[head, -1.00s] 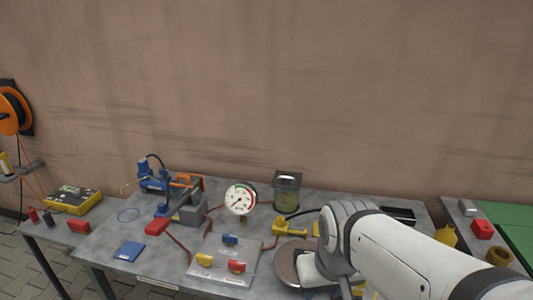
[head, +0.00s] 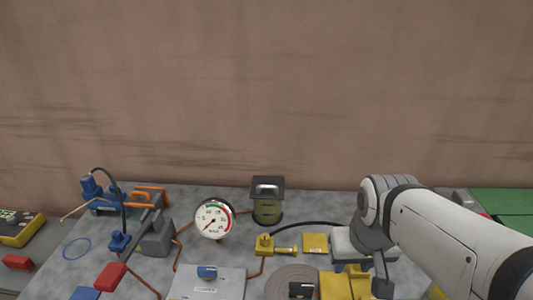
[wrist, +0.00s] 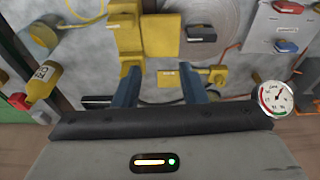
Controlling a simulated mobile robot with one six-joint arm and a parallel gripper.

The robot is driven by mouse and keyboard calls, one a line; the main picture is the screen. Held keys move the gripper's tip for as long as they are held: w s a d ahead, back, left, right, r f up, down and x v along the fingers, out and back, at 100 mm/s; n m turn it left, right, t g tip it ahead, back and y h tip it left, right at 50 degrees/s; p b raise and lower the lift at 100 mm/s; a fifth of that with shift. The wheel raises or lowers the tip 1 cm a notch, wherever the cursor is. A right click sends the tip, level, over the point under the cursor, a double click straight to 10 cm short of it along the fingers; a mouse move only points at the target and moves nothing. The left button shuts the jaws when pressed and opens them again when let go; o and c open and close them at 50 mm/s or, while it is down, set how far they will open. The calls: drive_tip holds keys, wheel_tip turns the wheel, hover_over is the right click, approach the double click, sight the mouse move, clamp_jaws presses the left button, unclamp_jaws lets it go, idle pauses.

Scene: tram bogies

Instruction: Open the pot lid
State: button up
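The pot (head: 267,211) stands at the back of the grey bench in the head view, a greenish container beside the round gauge. Its dark lid (head: 276,184) has a pale handle on top and appears to be closed. My gripper (head: 352,268) is to the right of the pot and nearer to me, apart from it, pointing down over the bench. In the wrist view my gripper (wrist: 160,73) shows two blue fingers spread apart with nothing held between them. The pot is not visible in the wrist view.
The gauge (head: 213,219) stands left of the pot. A black cable (head: 315,224) runs from near the pot towards my arm. Yellow fittings (head: 264,244) and a round grey disc (head: 290,279) lie in front. The wall is behind.

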drive_tip(key=w+r+n+p, duration=0.2)
drive_tip(key=w+r+n, duration=0.2)
drive_tip(key=w, duration=0.4)
drive_tip(key=n+h+p, duration=0.5)
drive_tip(key=n+p, duration=0.2)
drive_tip(key=n, duration=0.6)
hover_over(264, 186)
drive_tip(key=s+a, duration=0.1)
drive_tip(key=a, duration=0.2)
wheel_tip(264, 186, down, 6)
drive_tip(key=p+x, duration=0.1)
drive_tip(key=x, duration=0.6)
drive_tip(key=shift+s+p, duration=0.15)
drive_tip(key=shift+p, duration=0.15)
clamp_jaws()
